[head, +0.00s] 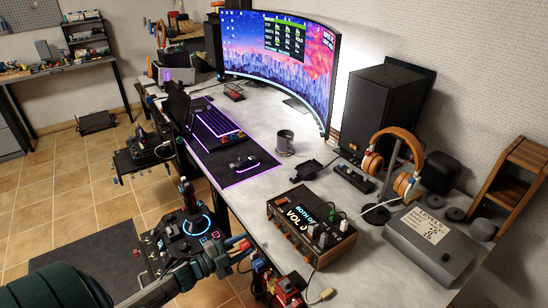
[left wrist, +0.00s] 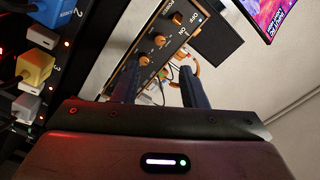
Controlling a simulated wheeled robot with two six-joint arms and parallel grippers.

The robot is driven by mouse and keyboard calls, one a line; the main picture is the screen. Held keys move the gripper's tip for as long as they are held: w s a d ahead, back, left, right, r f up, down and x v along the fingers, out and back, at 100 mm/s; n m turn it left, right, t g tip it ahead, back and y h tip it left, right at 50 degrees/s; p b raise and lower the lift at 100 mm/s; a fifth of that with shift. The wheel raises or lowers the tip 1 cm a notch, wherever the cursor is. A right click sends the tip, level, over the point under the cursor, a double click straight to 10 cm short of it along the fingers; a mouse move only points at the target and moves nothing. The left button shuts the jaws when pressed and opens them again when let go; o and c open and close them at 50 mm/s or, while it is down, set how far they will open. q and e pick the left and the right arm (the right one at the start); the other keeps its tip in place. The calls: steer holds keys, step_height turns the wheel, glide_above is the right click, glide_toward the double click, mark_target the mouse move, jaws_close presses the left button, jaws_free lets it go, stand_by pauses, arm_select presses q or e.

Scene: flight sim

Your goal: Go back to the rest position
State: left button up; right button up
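My left gripper (head: 238,250) reaches in from the lower left of the head view, near the front edge of the desk. In the left wrist view its two dark fingers (left wrist: 160,78) stand apart with nothing gripped between them. Beyond them is a wood-sided control box with orange-ringed knobs (left wrist: 152,45), which sits on the desk (head: 283,205) in the head view. My right gripper is in neither view.
Blue (left wrist: 62,12) and yellow (left wrist: 34,68) plugs sit close beside the left gripper. A joystick panel (head: 180,245) stands left of the desk. The desk holds a curved monitor (head: 285,60), a mug (head: 285,142), a speaker (head: 380,105), headphones (head: 403,185) and a grey box (head: 428,245).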

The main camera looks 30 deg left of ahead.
arm_select(q)
steer(key=s+a+f+n+g+y, duration=0.25)
steer(key=s+f+n+y, duration=0.35)
steer(key=f, duration=0.9)
steer(key=s+a+f+n+g+y, duration=0.15)
steer(key=s+f+n+g, duration=0.3)
steer(key=s+f, duration=0.75)
steer(key=s+d+f+n+g, duration=0.2)
steer(key=s+d+f+g, duration=0.2)
steer(key=s+f, duration=0.5)
steer(key=s+d+f+n+g, duration=0.3)
steer(key=s+d+f, duration=0.6)
steer(key=s, duration=0.4)
steer(key=shift+s+d+f+g, duration=0.15)
steer(key=shift+d+f+g, duration=0.1)
steer(key=shift+f+g, duration=0.35)
steer(key=shift+r, duration=0.1)
